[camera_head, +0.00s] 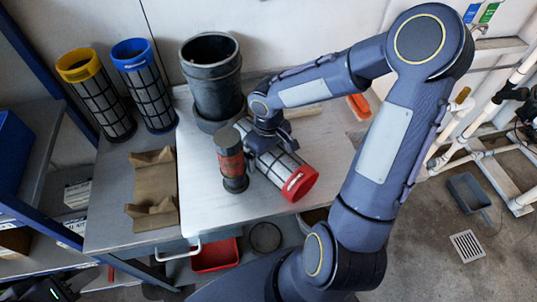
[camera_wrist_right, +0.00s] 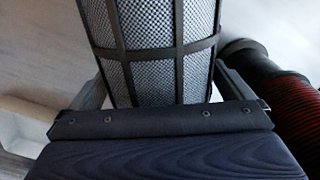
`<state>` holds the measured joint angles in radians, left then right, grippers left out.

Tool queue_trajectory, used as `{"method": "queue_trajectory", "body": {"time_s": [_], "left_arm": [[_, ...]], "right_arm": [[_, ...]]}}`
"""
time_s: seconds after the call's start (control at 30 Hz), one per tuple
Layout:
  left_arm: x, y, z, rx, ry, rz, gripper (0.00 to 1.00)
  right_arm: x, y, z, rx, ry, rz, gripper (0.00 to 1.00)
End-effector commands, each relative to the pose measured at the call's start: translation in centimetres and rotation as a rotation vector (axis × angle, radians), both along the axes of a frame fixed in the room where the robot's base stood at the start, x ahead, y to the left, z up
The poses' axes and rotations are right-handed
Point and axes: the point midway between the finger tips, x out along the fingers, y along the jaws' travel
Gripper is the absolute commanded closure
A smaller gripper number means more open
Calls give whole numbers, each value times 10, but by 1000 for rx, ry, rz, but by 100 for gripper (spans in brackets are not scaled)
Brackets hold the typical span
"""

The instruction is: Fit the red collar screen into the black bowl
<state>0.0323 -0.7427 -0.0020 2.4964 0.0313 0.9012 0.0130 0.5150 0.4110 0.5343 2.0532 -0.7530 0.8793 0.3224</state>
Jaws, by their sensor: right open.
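The red collar screen (camera_head: 284,165) lies slanted on the pale worktop, its red collar toward the lower right. My right gripper (camera_head: 268,139) is over its upper part, jaws open. In the right wrist view the screen's grey mesh and black bars (camera_wrist_right: 160,50) stand between the open fingers (camera_wrist_right: 160,92); contact cannot be told. The black bowl (camera_head: 213,85), a tall open-topped vessel, stands upright behind the gripper, apart from the screen.
A black and red cylinder (camera_head: 231,162) stands just left of the screen and shows in the right wrist view (camera_wrist_right: 285,85). Yellow-collar (camera_head: 97,92) and blue-collar (camera_head: 146,86) screens stand at the back left.

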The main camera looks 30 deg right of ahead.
Motion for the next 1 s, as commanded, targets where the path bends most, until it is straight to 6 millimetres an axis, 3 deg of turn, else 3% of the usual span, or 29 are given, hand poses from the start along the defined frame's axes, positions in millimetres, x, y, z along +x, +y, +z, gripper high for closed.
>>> {"method": "queue_trajectory", "body": {"time_s": [0.2,0.53,0.77,1.0], "left_arm": [[0,0,0,0,0,0,64],[0,0,0,0,0,0,64],[0,0,1,0,0,0,64],[0,0,4,0,0,0,64]], "right_arm": [[0,0,0,0,0,0,1],[0,0,0,-1,-1,0,42],[0,0,2,-1,-1,-1,42],[1,-1,24,-2,-5,-2,42]]}}
